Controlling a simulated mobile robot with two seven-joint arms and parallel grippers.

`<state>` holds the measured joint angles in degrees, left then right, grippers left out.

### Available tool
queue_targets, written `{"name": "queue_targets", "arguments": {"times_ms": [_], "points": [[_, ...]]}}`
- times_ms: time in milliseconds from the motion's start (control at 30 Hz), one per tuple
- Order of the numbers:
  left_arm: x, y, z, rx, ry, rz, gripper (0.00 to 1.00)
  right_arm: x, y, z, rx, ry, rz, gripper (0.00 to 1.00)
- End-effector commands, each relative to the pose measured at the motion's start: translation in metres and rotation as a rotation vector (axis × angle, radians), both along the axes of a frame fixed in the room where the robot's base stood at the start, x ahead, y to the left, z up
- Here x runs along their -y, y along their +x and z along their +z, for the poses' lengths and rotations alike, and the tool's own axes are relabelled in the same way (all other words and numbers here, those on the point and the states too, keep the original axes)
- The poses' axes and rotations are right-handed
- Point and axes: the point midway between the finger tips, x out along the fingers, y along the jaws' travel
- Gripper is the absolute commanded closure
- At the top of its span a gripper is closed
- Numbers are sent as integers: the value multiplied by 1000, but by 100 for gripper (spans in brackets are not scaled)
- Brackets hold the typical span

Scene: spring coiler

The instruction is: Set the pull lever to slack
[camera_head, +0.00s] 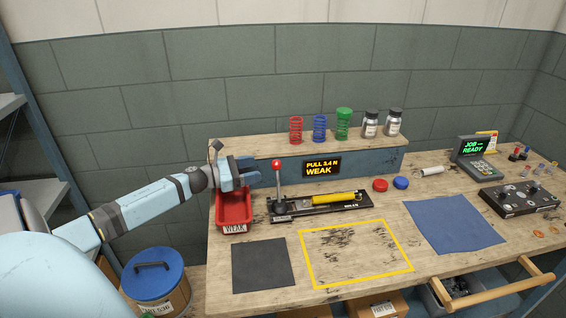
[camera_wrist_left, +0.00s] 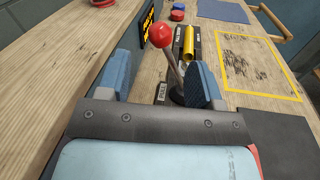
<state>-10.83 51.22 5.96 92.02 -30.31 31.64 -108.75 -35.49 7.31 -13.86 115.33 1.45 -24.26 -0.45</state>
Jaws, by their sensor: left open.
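The pull lever (camera_head: 279,186) is a grey shaft with a red ball knob. It stands nearly upright at the left end of a black base (camera_head: 318,206) that carries a yellow cylinder (camera_head: 327,198). My left gripper (camera_head: 253,171) is open, just left of the knob and above the red tray. In the left wrist view the red knob (camera_wrist_left: 162,36) and shaft show ahead, between the directions of the two blue fingers (camera_wrist_left: 164,68). The lever's foot is partly hidden by the right finger there. I see no clear contact. A display (camera_head: 320,167) reads "PULL 3.4 N WEAK".
A red tray (camera_head: 234,227) labelled "WEAK" is below my left gripper. Coloured springs (camera_head: 320,127) and jars (camera_head: 371,124) stand on the raised shelf behind. A red and a blue button (camera_head: 401,182) are to the right.

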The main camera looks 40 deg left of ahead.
Motion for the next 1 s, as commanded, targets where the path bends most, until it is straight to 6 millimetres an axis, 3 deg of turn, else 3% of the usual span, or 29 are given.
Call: {"name": "queue_targets", "arguments": {"times_ms": [300, 500, 1000], "points": [[27, 50, 3, 3, -2, 1, 40, 6, 7, 12, 20, -11, -4, 70], [40, 72, 2, 1, -2, 0, 40, 7, 7, 15, 28, -14, -4, 70], [47, 84, 0, -1, 0, 0, 40, 5, 6, 15, 28, -15, 3, 70]]}}
